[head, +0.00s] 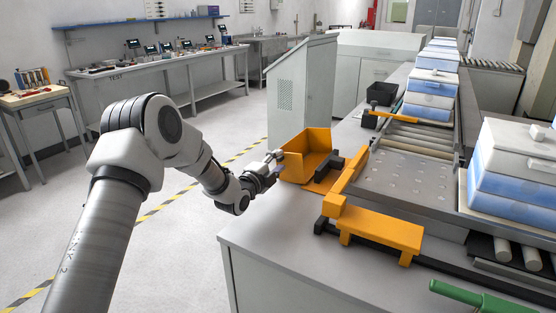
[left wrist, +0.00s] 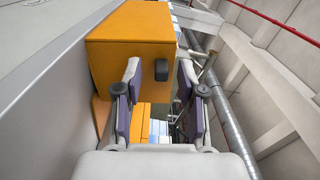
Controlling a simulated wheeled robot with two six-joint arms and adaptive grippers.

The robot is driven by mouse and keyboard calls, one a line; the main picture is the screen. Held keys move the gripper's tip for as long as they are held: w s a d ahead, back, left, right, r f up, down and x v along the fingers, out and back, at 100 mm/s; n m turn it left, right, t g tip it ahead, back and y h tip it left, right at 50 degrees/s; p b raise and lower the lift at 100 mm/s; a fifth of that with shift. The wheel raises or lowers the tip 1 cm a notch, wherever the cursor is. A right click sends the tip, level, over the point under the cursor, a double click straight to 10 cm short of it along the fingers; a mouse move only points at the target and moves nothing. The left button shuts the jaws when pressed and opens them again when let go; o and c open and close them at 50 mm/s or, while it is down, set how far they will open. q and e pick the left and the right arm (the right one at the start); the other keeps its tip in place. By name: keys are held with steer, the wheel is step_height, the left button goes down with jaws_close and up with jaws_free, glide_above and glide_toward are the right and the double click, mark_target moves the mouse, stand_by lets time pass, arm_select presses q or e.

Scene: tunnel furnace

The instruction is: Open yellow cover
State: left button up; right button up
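The yellow cover (head: 298,167) is an orange-yellow box-like piece at the near left corner of the grey workbench, beside the conveyor. In the left wrist view, the cover (left wrist: 125,45) fills the upper left, with a small dark knob (left wrist: 161,70) on its face. My left gripper (head: 273,158) is at the cover's left side in the head view. In the left wrist view, the left gripper's (left wrist: 161,78) fingers are spread apart, with the knob showing between their tips. I cannot tell whether they touch it. My right gripper is not in view.
A second orange piece (head: 378,231) lies on the bench (head: 270,238) to the right. Blue-and-white boxes (head: 432,88) stand along the conveyor. A green handle-like object (head: 475,298) is at the lower right. The floor left of the bench is clear.

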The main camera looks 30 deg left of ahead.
arm_select(q)
steer(key=shift+w, duration=0.35)
jaws_close()
steer(key=shift+d+r+m, duration=0.4)
steer(key=shift+r+m, duration=0.1)
steer(key=shift+s+d+r+m, duration=0.1)
steer(key=shift+d+r+m, duration=0.2)
steer(key=shift+d+m, duration=0.3)
steer(key=shift+a, duration=0.1)
jaws_free()
